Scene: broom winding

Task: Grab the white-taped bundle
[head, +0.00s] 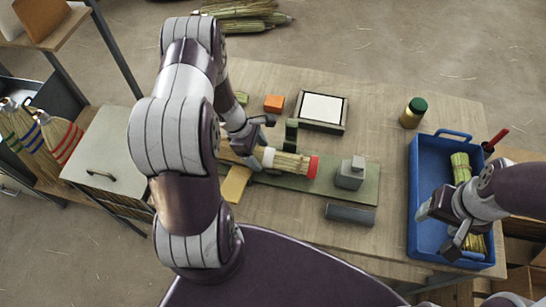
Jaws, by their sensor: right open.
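A straw bundle (290,164) lies on a green board (365,185) in the middle of the table. It has a white band near its left part and a red band at its right end. My left gripper (255,145) is at the left end of this bundle; my own arm partly hides the contact, so I cannot tell whether its jaws grip it. In the tray, a pale green bundle (460,168) and yellow straw (475,244) show, partly covered by my right arm. I see no white tape on them.
A grey block (350,174) sits on the board, with a dark grey bar (350,214) in front. A framed white pad (322,108), an orange block (274,103) and a green-lidded jar (413,112) stand behind. Finished brooms (60,137) are at the left.

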